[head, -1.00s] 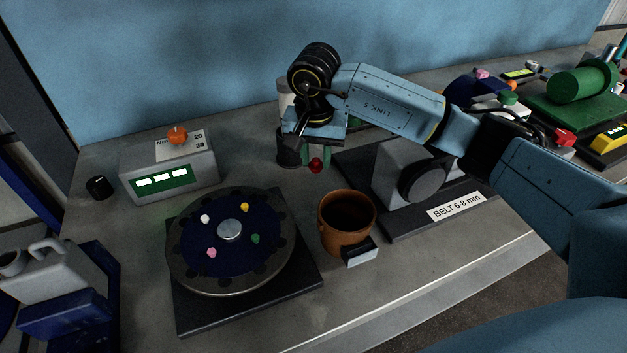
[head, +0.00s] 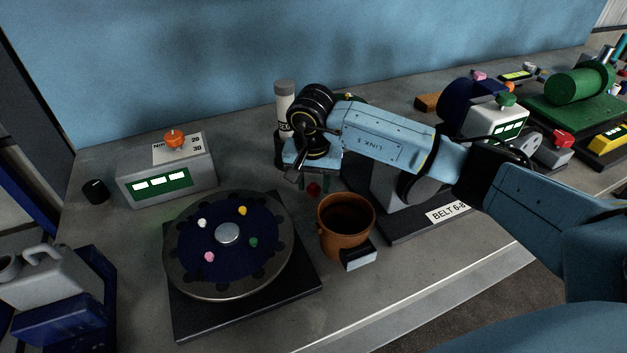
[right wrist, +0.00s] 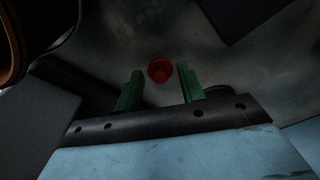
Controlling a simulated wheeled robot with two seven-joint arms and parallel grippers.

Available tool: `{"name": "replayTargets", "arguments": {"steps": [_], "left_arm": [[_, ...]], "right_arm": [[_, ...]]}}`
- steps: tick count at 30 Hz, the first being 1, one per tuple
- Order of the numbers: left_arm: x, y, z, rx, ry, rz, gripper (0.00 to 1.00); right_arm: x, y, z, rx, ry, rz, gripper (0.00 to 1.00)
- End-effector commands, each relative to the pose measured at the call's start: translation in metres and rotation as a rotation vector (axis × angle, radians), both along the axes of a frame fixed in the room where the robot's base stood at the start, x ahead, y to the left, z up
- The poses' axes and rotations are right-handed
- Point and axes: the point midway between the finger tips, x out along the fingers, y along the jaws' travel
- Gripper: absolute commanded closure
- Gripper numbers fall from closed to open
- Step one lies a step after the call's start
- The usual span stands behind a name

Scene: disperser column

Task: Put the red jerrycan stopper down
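The red jerrycan stopper (head: 313,188) appears to stand on the grey bench, behind the brown pot and below my right gripper (head: 314,184). In the right wrist view the stopper (right wrist: 160,70) lies just beyond and between the green fingertips of my right gripper (right wrist: 158,76). The fingers are apart, with a narrow gap on each side of the stopper. My left gripper is not in view.
The brown pot (head: 338,240) stands in front of the stopper. A round disc (head: 178,270) with coloured pegs is at front left, and a grey box with an orange knob (head: 175,139) behind it. A belt machine (head: 420,222) stands close on the right.

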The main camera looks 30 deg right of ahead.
Motion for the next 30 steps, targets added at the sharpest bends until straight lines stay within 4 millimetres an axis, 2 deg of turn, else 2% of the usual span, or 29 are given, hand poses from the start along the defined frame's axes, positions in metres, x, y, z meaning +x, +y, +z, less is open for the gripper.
{"name": "replayTargets", "arguments": {"steps": [2, 10, 14, 17, 27, 30], "left_arm": [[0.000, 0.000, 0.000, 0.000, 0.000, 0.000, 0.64], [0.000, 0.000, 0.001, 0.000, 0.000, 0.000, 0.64], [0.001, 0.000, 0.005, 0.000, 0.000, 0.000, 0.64], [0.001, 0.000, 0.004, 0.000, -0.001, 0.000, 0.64], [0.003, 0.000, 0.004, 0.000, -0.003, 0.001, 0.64], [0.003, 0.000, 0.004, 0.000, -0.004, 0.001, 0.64]], "right_arm": [[0.000, 0.000, 0.001, 0.000, 0.000, 0.000, 0.50], [0.000, 0.000, 0.001, 0.000, 0.000, 0.000, 0.50], [0.000, 0.000, 0.008, 0.000, -0.002, 0.000, 0.50], [0.000, 0.001, 0.024, 0.000, -0.006, 0.002, 0.50], [-0.008, 0.006, 0.096, 0.000, -0.005, 0.001, 0.50], [-0.010, 0.007, 0.110, -0.001, -0.003, 0.000, 0.50]]}}
